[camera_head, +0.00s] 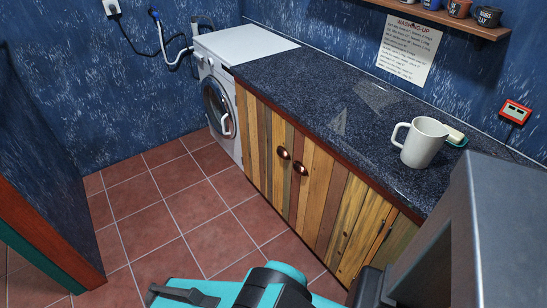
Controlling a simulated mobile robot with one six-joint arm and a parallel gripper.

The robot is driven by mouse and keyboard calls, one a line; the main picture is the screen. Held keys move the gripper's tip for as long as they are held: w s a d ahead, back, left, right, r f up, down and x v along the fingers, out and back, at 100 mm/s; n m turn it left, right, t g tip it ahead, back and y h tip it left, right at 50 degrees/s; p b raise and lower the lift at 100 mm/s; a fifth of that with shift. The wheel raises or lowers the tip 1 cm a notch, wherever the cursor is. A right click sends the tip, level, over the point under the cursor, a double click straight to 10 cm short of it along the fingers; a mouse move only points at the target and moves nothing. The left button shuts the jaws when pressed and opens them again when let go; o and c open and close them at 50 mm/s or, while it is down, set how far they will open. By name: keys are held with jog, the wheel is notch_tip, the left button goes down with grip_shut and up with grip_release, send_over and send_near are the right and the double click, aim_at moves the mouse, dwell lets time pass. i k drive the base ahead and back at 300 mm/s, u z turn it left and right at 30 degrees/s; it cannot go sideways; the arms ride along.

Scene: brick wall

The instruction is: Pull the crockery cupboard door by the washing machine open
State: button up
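The crockery cupboard (325,205) has a front of mixed yellow and brown upright planks under a dark speckled counter. Its door by the washing machine (262,145) is on the left and looks shut, flush with the front. That door's round copper-coloured knob (284,153) sits near its right edge. A second knob (300,168) is close to the right of it, on the neighbouring door, which also looks shut. The white washing machine (239,147) stands left of the cupboard. Teal and black parts of mine show at the bottom; I cannot make out my gripper's fingers.
The tiled floor (185,205) before the cupboard is clear. A blue wall end with a wooden edge (50,240) stands at left. A white mug (424,144) is on the counter (310,95). A large grey body at right hides part of the counter and cupboard.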

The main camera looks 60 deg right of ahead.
aim_at(268, 139)
jog(key=z, duration=0.1)
jog(key=i, duration=0.95)
jog(key=u, duration=0.05)
